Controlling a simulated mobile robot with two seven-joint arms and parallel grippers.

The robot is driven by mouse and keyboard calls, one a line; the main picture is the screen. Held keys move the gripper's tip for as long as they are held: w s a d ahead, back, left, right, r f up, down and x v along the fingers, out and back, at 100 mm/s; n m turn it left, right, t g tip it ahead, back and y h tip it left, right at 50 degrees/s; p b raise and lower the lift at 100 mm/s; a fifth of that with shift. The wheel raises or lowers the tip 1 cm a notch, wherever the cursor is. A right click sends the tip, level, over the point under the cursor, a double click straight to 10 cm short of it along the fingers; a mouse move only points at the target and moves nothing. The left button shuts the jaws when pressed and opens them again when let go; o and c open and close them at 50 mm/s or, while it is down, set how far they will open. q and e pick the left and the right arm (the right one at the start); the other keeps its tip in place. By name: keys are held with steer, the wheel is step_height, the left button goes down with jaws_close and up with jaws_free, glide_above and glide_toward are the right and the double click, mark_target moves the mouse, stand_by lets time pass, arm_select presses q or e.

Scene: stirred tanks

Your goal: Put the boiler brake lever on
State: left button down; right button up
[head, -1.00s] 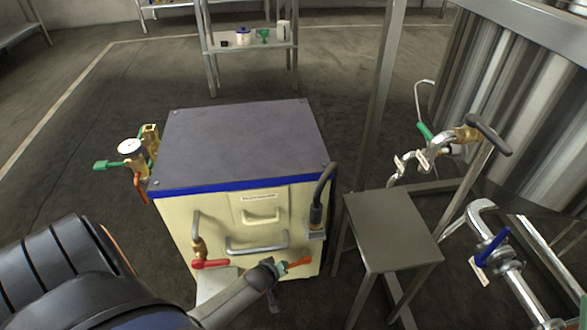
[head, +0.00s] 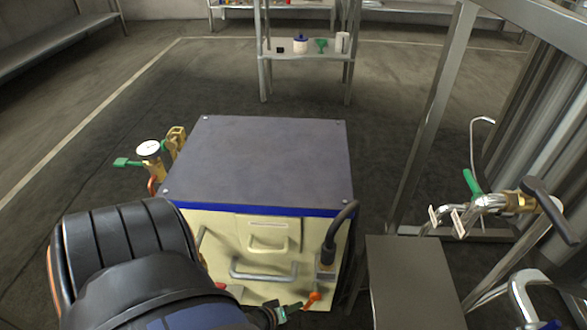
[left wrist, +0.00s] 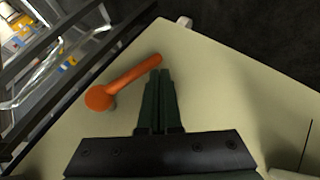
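The boiler is a cream cabinet (head: 222,226) with a grey top and blue trim, in the middle of the head view. An orange lever (head: 312,298) sits low on its front; in the left wrist view the orange lever (left wrist: 125,82) slants from a round hub up to the right. My left gripper (head: 286,311) is at the lever in the head view. In the left wrist view my left gripper (left wrist: 159,75) has its dark fingers together, tips beside the lever's free end. Nothing shows between them; contact is unclear. My right gripper is not in view.
A grey stool-like stand (head: 412,280) is right of the boiler. Pipes with a green-handled valve (head: 472,183) and a dark handle (head: 550,208) stand at the right. A pressure gauge (head: 148,149) is left of the boiler. The floor behind is clear up to a shelf (head: 305,50).

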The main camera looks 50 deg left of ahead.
arm_select(q)
steer(key=shift+w+d+f+b, duration=0.35)
steer(key=shift+w+d+f, duration=0.25)
steer(key=shift+w+f, duration=0.1)
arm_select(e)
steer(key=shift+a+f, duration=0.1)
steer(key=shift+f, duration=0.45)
